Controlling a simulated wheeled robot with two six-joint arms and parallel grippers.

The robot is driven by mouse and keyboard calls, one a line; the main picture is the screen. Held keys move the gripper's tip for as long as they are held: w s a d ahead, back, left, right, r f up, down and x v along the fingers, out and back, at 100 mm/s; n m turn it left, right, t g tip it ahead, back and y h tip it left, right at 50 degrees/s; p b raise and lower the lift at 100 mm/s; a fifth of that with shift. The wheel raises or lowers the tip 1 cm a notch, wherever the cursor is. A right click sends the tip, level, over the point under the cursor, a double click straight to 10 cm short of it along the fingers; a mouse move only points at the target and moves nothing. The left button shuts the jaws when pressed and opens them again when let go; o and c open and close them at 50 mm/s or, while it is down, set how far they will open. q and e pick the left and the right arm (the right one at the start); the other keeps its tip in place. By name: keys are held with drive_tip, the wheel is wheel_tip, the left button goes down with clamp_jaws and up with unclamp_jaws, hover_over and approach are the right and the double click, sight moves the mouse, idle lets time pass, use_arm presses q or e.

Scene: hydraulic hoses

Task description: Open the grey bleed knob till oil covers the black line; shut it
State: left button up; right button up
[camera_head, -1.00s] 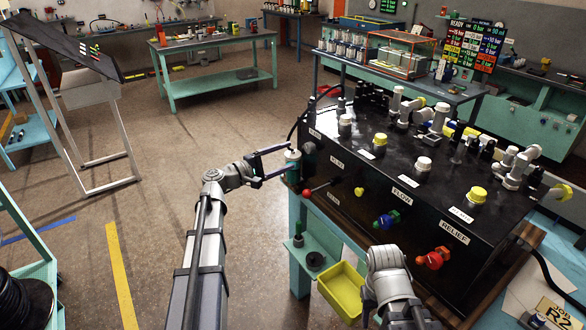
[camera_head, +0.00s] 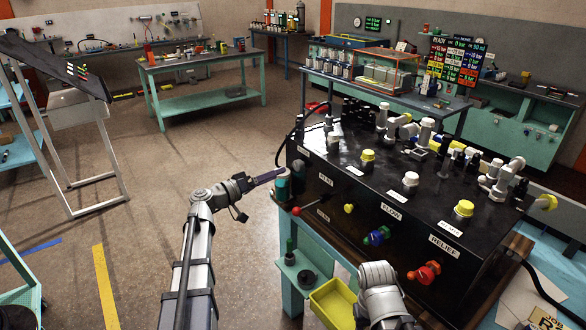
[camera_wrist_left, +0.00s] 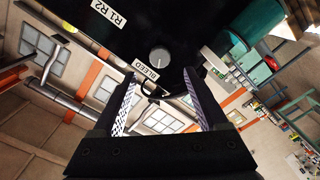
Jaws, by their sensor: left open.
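The grey bleed knob (camera_wrist_left: 160,56) is a round disc with a pale pointer mark on the black box, by a BLEED label (camera_wrist_left: 145,70), in the left wrist view. My left gripper (camera_wrist_left: 159,77) is open and empty, its two fingers spread either side of the label, tips short of the knob. In the head view my left gripper (camera_head: 274,174) is at the left end of the black box (camera_head: 340,190), and the knob is hard to make out. A teal cylinder (camera_head: 282,188) stands there. Oil and a black line cannot be made out. My right arm shows, but its fingers do not.
The box front carries a red-tipped lever (camera_head: 297,211), a blue knob (camera_head: 377,236) and a red RELIEF knob (camera_head: 424,273). Yellow and white caps stand on top. A yellow bin (camera_head: 334,303) is below the front. The floor left of my left arm is open.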

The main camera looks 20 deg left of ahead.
sight(296, 166)
use_arm(q)
drive_tip(key=shift+x, duration=3.9)
clamp_jaws()
